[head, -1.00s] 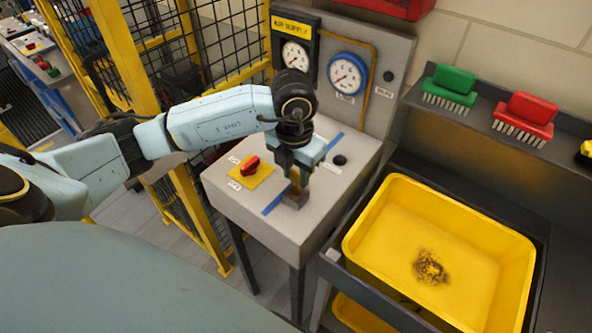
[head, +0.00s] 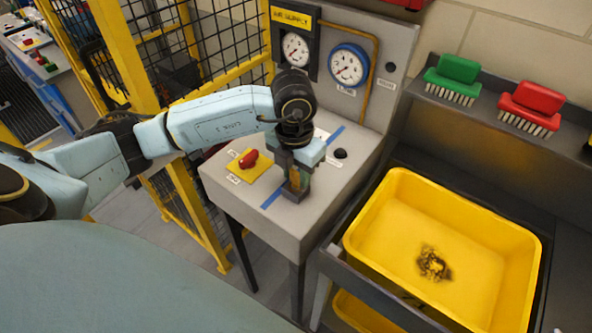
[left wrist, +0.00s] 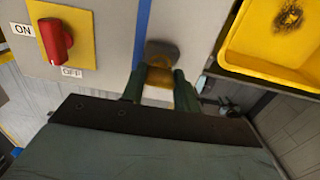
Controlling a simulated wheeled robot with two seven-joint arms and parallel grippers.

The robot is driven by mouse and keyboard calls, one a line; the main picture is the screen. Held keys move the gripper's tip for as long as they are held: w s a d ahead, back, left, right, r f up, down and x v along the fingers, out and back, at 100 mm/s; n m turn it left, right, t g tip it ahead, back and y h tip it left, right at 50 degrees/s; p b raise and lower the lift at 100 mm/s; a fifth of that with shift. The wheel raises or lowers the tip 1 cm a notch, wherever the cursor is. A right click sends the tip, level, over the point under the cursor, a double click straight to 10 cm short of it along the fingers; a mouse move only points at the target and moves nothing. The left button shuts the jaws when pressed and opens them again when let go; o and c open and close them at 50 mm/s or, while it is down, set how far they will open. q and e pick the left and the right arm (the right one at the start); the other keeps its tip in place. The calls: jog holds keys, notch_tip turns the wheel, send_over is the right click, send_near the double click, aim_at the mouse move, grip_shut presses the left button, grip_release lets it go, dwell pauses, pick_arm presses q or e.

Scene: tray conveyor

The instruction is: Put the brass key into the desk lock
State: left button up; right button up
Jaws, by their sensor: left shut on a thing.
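My left gripper (head: 297,178) points down over the desk and is shut on the brass key (head: 295,178). In the left wrist view the key (left wrist: 160,75) shows as a brass piece between the two green fingers. The desk lock (head: 293,195) is a small dark block on the desk top, directly below the fingers. It also shows in the left wrist view (left wrist: 162,47), just beyond the key. The fingers hide much of the key, and I cannot tell whether its tip is inside the lock. My right gripper is not in view.
A red switch (head: 249,158) on a yellow plate sits left of the lock. A blue tape line (head: 272,198) crosses the desk. A gauge panel (head: 378,50) stands behind. A yellow bin (head: 395,240) is to the right, below a shelf with brushes. Yellow fencing (head: 150,90) is at left.

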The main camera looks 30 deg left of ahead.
aim_at(294, 184)
pick_arm(q)
jog(key=shift+f, duration=0.25)
jog(key=o, duration=1.1)
jog(key=shift+c, duration=0.2)
notch_tip(294, 184, up, 13)
jog(key=shift+s+r+b, duration=0.2)
jog(key=shift+s+b, duration=0.05)
jog(key=shift+b, duration=0.1)
